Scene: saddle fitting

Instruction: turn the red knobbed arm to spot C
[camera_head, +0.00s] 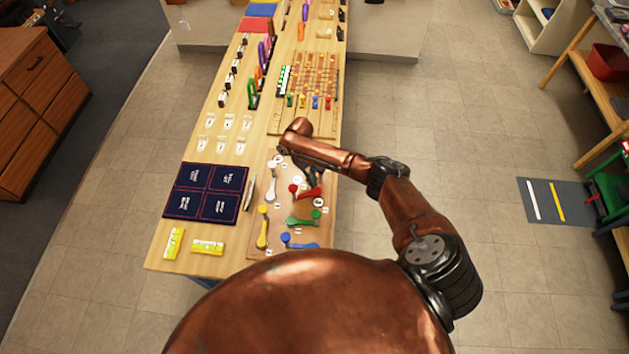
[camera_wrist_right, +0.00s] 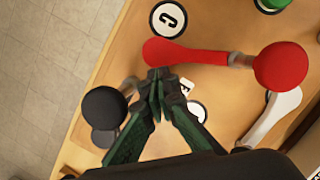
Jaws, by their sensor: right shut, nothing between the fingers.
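The red knobbed arm (camera_wrist_right: 205,56) lies across the wrist view, its round red knob (camera_wrist_right: 281,66) at the right and its flat rounded end at the left. In the head view the red arm (camera_head: 310,193) lies on the wooden board (camera_head: 273,218). Spot C (camera_wrist_right: 170,18) is a white disc with a black letter, just above the flat end and apart from it. My right gripper (camera_wrist_right: 157,82) is shut and empty just below the flat end; I cannot tell if it touches. It also shows in the head view (camera_head: 314,183). My left gripper is not in view.
A black knob (camera_wrist_right: 104,107) stands left of the right gripper. A white arm (camera_wrist_right: 272,118) lies below the red knob. Green (camera_head: 302,219), yellow (camera_head: 262,230) and blue (camera_head: 300,243) arms share the board. Open floor lies right of the table.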

